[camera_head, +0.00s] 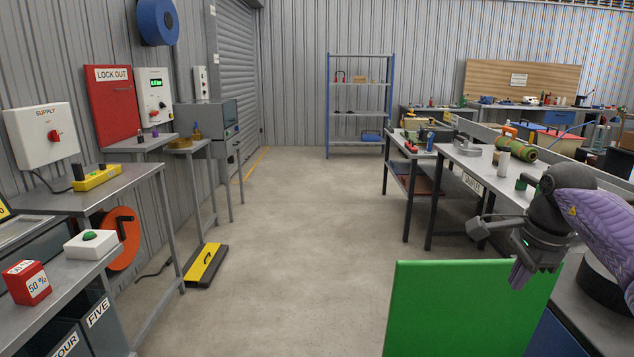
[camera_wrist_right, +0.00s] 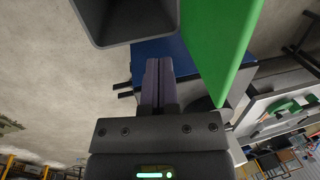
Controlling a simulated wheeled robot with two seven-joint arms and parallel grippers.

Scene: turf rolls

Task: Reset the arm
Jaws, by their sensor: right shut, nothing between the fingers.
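My right gripper (camera_head: 519,277) hangs at the right side of the head view, its purple fingers pointing down. It is above and beside the top right edge of a green panel (camera_head: 455,312). In the right wrist view my right gripper (camera_wrist_right: 158,62) shows its two fingers pressed together with nothing between them. The green panel (camera_wrist_right: 214,45) is to the right of the fingers there. I cannot tell whether the gripper touches the panel. My left gripper is not in the head view.
A steel table (camera_head: 467,160) with a green turf roll (camera_head: 517,149) stands at the right. A blue shelf (camera_head: 359,112) stands at the back. The middle floor is clear.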

